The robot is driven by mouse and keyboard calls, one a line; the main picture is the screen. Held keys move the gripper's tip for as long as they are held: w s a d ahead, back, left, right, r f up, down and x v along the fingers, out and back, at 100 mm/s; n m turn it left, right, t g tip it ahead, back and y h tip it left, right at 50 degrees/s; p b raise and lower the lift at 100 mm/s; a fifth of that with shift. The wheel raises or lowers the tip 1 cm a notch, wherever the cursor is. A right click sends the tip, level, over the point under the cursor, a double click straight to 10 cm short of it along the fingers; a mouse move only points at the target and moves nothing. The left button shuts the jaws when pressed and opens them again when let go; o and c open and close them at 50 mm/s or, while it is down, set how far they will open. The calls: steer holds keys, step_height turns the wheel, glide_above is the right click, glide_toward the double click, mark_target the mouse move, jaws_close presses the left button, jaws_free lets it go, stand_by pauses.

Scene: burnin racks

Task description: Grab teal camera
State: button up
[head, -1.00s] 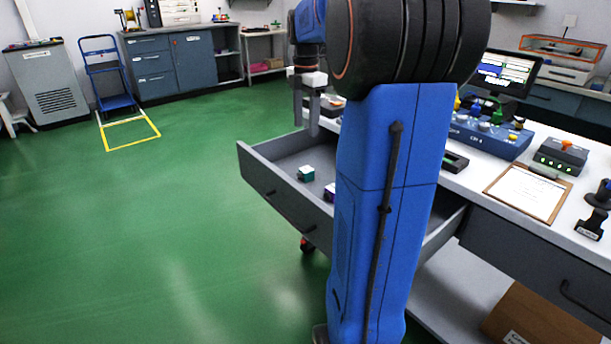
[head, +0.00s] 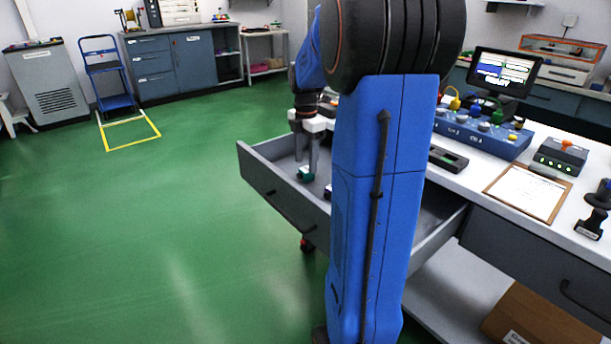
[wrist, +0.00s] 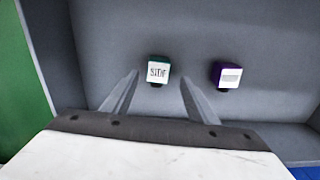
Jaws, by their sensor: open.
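The teal camera (head: 306,174) is a small cube in the open grey drawer (head: 268,190). In the wrist view the teal camera (wrist: 158,72) shows a white label on its top face and a small dark part at its lower edge. My gripper (head: 307,165) is open and points down into the drawer over the camera. In the wrist view the camera appears between the two fingers of my gripper (wrist: 158,82), near their tips, with space on both sides. I cannot tell whether the fingers reach down to its height.
A purple cube (wrist: 228,76) with a white label lies in the drawer to the right of the teal camera. The drawer wall (wrist: 42,60) stands to the left. The white bench top (head: 470,165) holds a blue panel (head: 485,138) and a clipboard (head: 528,192).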

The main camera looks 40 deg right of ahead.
mark_target(306, 169)
steer(key=shift+w+f, duration=0.15)
steer(key=shift+f, duration=2.2)
steer(key=shift+c, duration=0.7)
steer(key=c, duration=1)
steer(key=shift+c, duration=0.2)
